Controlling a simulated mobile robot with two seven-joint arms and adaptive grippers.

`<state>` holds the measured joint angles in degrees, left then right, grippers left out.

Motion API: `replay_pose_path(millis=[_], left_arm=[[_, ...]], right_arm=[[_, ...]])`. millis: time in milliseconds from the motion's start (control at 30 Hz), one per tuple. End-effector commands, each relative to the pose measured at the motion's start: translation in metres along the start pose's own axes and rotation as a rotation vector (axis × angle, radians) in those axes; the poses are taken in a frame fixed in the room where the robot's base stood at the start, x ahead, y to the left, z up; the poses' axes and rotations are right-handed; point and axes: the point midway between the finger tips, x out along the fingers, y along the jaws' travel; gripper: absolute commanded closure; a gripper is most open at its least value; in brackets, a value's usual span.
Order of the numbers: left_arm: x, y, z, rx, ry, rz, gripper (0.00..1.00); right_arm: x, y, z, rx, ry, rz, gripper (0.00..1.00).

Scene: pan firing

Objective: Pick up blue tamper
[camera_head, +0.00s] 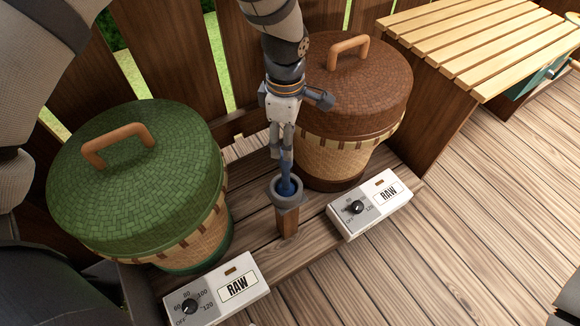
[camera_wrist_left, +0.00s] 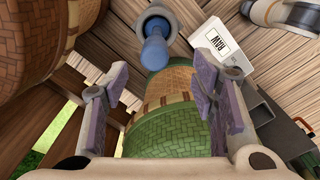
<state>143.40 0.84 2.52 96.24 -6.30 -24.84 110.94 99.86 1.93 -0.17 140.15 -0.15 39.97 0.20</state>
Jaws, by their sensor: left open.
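The blue tamper (camera_head: 287,187) stands upright in a grey ring-shaped holder (camera_head: 279,200) on a wooden post between two baskets. In the left wrist view the tamper (camera_wrist_left: 154,52) rises from the round holder (camera_wrist_left: 147,18) toward the camera. My left gripper (camera_head: 282,150) points down directly above the holder, with its fingertips around the level of the tamper's upper end. In the wrist view its two fingers (camera_wrist_left: 161,75) are spread apart, with the tamper's end showing in the gap just ahead of them. I see no clear finger contact. My right gripper is not in view.
A green-lidded basket (camera_head: 130,160) stands left and a brown-lidded basket (camera_head: 350,90) stands close on the right. Two white RAW dial boxes (camera_head: 370,205) (camera_head: 218,288) sit in front. A slatted table (camera_head: 490,45) is at the upper right. Open plank floor lies at right.

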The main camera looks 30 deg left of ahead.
Motion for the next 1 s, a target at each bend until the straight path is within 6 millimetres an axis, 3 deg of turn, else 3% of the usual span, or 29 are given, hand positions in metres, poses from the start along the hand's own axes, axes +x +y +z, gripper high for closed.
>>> replay_pose_path(millis=[33,167,400,700,933,1000], left_arm=[[0.013,-0.001,0.0,0.001,0.0,-0.004,0.48],[0.028,0.0,0.0,0.002,-0.001,-0.001,0.48],[0.072,0.005,-0.005,0.001,-0.001,-0.002,0.48],[0.078,0.006,-0.004,0.002,-0.002,0.003,0.48],[0.078,0.006,-0.004,0.002,-0.002,0.003,1.0],[0.078,0.006,-0.004,0.002,-0.001,0.003,1.0]], right_arm=[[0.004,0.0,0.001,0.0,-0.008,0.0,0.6],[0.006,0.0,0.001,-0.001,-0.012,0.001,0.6],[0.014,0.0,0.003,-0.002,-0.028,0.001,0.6],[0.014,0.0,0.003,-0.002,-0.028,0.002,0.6],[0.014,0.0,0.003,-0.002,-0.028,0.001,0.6],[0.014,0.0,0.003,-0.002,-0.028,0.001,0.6]])
